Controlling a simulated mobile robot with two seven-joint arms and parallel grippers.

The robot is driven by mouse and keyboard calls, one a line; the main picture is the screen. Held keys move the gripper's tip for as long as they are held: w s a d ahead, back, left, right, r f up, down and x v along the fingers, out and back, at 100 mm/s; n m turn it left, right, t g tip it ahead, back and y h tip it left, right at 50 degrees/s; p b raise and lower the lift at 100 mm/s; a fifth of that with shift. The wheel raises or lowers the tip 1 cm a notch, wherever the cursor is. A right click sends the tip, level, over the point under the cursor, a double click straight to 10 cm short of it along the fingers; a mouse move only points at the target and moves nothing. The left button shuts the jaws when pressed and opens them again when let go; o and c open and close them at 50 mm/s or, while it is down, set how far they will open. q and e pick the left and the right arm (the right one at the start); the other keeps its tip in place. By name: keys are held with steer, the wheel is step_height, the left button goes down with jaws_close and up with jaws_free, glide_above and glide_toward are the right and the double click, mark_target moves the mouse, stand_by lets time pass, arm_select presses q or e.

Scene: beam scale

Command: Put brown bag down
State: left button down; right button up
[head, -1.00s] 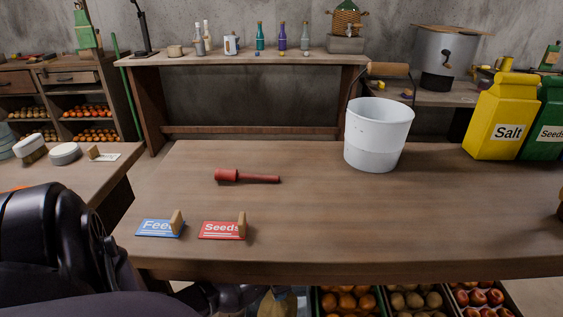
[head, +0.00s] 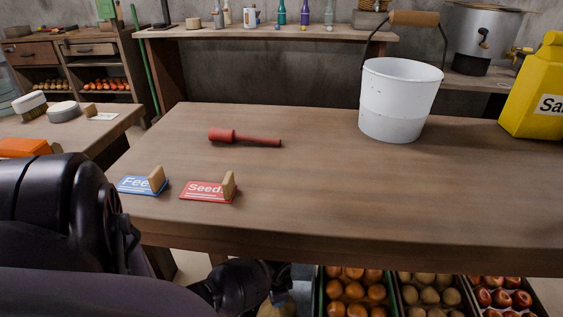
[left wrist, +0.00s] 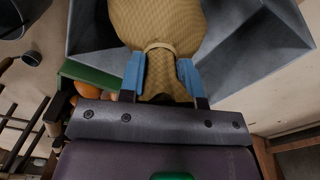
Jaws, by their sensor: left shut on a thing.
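In the left wrist view, my left gripper (left wrist: 160,75) has its blue fingers shut on the tied neck of the brown bag (left wrist: 158,25). The bag is a tan woven sack and its far part runs out of the frame. A grey metal container (left wrist: 255,45) shows behind and around the bag; I cannot tell whether the bag touches it. In the head view, my left arm reaches down below the table's front edge, and the gripper and bag are mostly hidden there. My right gripper is not in view.
The wooden table (head: 330,190) holds a red tool (head: 245,138), a blue Feed card (head: 142,184), a red Seeds card (head: 208,190), a white bucket (head: 398,100) and a yellow Salt bag (head: 535,95). Fruit crates (head: 392,290) stand below its front edge.

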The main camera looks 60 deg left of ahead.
arm_select(q)
steer(key=shift+w+f, duration=0.15)
steer(key=shift+f, duration=0.45)
step_height(320, 180, down, 3)
steer(key=shift+f+b, duration=0.1)
steer(key=shift+b, duration=0.95)
steer(key=shift+f, duration=0.15)
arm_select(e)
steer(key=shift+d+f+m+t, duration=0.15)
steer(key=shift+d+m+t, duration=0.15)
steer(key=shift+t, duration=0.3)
arm_select(q)
steer(key=shift+w, duration=0.1)
steer(key=shift+f, duration=0.1)
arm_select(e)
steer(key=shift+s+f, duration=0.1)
arm_select(q)
steer(key=c, duration=0.8)
jaws_free()
steer(key=shift+s+f, duration=0.1)
steer(key=shift+s, duration=0.1)
